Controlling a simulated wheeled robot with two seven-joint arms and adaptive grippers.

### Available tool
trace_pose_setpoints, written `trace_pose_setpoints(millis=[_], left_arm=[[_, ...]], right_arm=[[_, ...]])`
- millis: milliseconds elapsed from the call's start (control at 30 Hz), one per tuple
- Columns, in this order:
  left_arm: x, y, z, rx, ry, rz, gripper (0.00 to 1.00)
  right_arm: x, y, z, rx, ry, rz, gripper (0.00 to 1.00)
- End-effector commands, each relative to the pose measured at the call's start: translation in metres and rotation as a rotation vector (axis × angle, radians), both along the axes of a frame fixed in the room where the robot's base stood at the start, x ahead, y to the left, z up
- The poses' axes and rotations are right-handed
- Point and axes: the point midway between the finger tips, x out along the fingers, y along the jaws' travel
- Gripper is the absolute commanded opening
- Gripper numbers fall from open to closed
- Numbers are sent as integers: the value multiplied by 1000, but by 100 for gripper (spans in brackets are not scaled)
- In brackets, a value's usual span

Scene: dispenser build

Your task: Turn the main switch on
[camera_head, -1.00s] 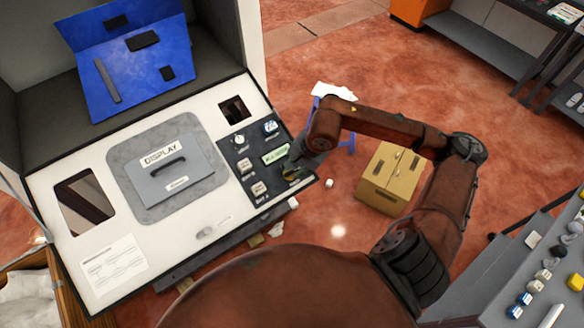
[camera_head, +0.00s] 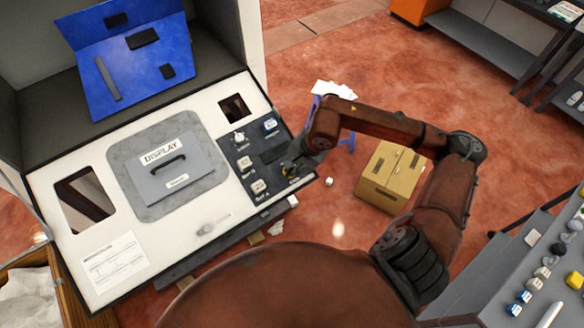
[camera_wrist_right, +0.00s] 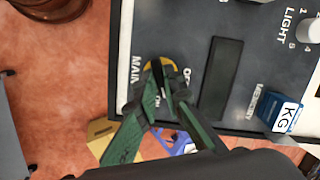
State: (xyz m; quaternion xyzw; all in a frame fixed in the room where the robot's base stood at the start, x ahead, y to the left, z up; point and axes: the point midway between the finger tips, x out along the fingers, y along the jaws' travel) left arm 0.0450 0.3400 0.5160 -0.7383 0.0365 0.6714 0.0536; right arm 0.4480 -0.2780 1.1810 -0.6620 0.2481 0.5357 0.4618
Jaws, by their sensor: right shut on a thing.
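The main switch (camera_wrist_right: 153,65) shows in the right wrist view as a dark knob on a yellow round base, beside the letters MAIN and partly covered OFF and ON marks. My right gripper (camera_wrist_right: 163,88) is shut on this knob, its green fingers on either side of it. The fingers hide much of the knob, so its exact angle is hard to tell. In the head view the right gripper (camera_head: 293,168) is at the lower right corner of the dark control panel (camera_head: 236,151). My left gripper is not in view.
A small display window (camera_wrist_right: 221,78) beside the switch is dark. The blue KG memory button (camera_wrist_right: 279,110) and the white light knob (camera_wrist_right: 309,31) are close by. A cardboard box (camera_head: 390,178) stands on the floor to the right. The grey DISPLAY lid (camera_head: 172,168) is left of the panel.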

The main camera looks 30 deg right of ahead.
Motion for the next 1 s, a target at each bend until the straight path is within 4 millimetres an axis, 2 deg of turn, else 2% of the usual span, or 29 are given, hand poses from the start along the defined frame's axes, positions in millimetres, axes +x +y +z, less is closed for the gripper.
trace_pose_setpoints(millis=[167,400,600,1000], left_arm=[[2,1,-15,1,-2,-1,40],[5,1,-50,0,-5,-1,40],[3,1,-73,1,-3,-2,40],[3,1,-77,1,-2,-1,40]], right_arm=[[1,-1,-3,18,-2,-49,0],[0,-1,-6,81,2,-206,0],[0,-1,-4,130,7,-328,0],[-1,0,0,154,12,-382,0]])
